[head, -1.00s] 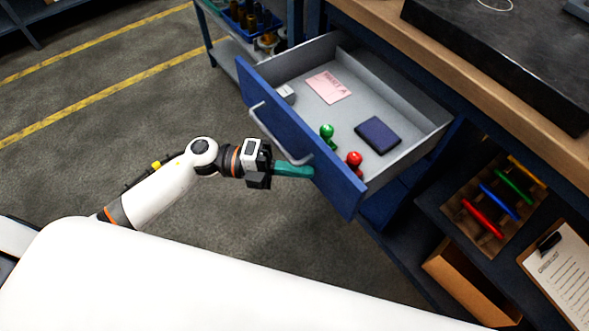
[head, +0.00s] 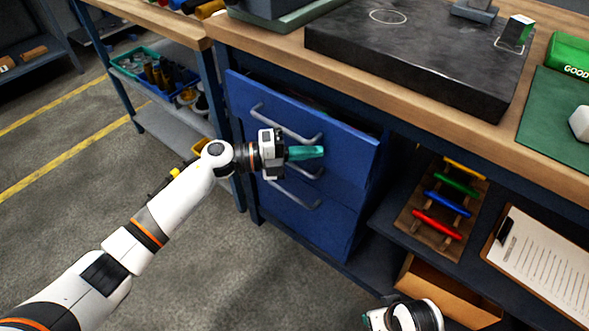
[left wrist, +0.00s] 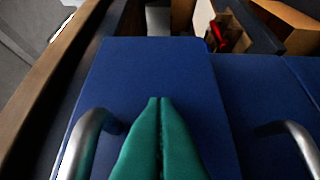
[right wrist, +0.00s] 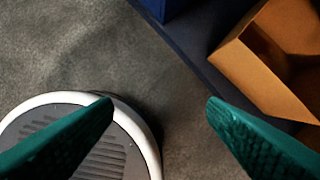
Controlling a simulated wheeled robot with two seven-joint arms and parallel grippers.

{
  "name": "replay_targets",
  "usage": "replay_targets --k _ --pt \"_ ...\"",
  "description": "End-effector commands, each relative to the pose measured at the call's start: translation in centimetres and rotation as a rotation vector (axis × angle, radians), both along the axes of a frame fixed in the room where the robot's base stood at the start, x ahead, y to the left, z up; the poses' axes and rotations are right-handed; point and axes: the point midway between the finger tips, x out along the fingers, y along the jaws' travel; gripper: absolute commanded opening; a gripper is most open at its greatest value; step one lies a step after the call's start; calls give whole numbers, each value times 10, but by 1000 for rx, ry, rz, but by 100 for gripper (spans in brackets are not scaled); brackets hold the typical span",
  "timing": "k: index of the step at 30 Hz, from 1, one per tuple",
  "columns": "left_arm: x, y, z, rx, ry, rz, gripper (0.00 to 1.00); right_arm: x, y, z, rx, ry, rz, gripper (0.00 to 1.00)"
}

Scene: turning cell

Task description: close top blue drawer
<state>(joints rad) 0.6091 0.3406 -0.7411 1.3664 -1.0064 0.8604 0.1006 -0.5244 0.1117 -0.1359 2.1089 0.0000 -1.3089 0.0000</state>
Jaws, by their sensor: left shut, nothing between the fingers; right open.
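My right gripper (right wrist: 160,105) is open and empty, low over the floor. The drawer's contents are hidden.
Lower blue drawers (head: 300,205) with handles sit below. The wooden bench top (head: 275,50) carries a dark stone plate (head: 420,55).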

Motion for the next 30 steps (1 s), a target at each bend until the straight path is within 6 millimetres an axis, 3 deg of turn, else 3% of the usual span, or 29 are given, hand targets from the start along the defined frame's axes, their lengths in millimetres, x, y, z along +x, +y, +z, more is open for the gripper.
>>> replay_targets --k 6,12,30 --pt "19 -15 -1 -2 -1 1 0 -4 -1 37 0 -21 -2 67" --pt "27 -21 0 -2 0 2 0 -8 -2 54 1 -29 -3 67" --pt "30 -20 5 -6 -6 6 0 -7 -2 58 1 -31 -5 67"
